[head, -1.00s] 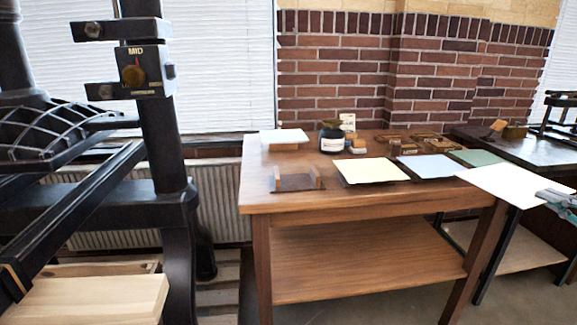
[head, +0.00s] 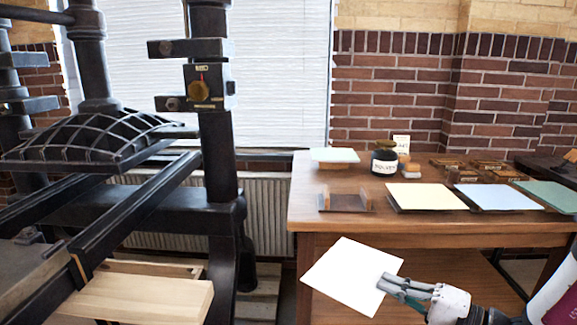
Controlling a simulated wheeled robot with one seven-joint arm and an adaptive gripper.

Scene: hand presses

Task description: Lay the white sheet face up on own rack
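My gripper (head: 392,286) is shut on the right edge of a white sheet (head: 345,274). The sheet is held tilted in the air in front of the wooden table, clear of the table top. On the table stand several flat racks: one bears a cream sheet (head: 426,197), one a pale blue sheet (head: 488,198), and one a green sheet (head: 552,195) at the right. A small wooden stand (head: 345,200) with upright ends sits at the table's left front and holds no sheet. I cannot tell which face of the white sheet shows.
A black hand press (head: 215,165) with a wooden box (head: 140,297) below fills the left. A labelled dark jar (head: 385,158), a pale pad on a block (head: 335,155) and several wooden blocks (head: 480,171) stand toward the table's back.

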